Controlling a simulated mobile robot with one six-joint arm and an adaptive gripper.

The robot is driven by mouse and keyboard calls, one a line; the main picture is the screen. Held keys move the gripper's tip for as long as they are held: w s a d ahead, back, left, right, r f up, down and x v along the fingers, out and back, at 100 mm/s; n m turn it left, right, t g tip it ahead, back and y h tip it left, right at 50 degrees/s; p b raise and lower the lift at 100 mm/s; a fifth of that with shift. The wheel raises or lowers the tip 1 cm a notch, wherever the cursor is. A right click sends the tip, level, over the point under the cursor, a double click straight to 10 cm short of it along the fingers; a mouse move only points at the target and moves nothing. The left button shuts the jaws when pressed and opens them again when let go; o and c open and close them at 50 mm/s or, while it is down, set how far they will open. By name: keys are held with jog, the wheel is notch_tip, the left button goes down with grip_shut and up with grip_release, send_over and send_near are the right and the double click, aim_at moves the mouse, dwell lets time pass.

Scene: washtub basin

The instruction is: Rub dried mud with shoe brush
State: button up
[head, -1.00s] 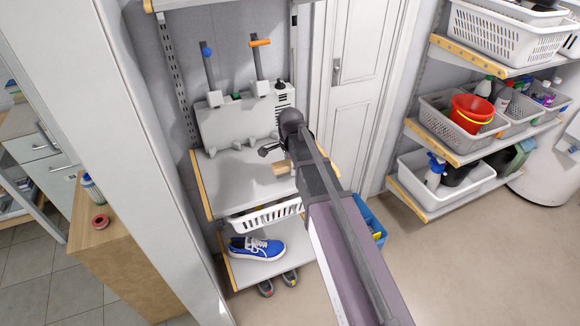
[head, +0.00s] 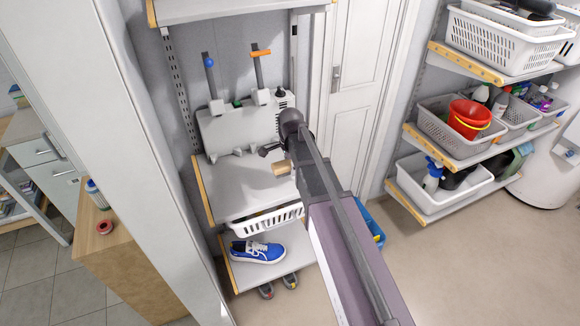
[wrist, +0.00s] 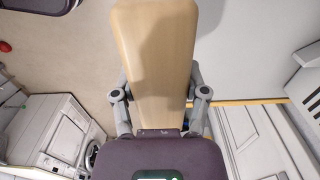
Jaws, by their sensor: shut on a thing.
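My gripper (wrist: 160,95) is shut on the shoe brush (wrist: 155,50), whose plain wooden body fills the upper middle of the wrist view. In the head view, the brush's pale wooden end (head: 281,168) shows beside my gripper, above the grey shelf. The bristles cannot be made out. A blue sneaker (head: 258,251) with white laces stands on the lower shelf, below and apart from the brush. I cannot make out any dried mud in these views.
A grey board with upright posts (head: 240,127) stands at the back of the shelf. A white basket (head: 268,217) hangs below it. Dark shoes (head: 290,281) are at the bottom. A shelf rack with baskets (head: 485,125) stands right. Open floor (head: 440,270) lies front right.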

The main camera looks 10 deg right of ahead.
jog(key=shift+r+p, duration=0.7)
jog(key=shift+r, duration=0.3)
jog(key=shift+f, duration=0.1)
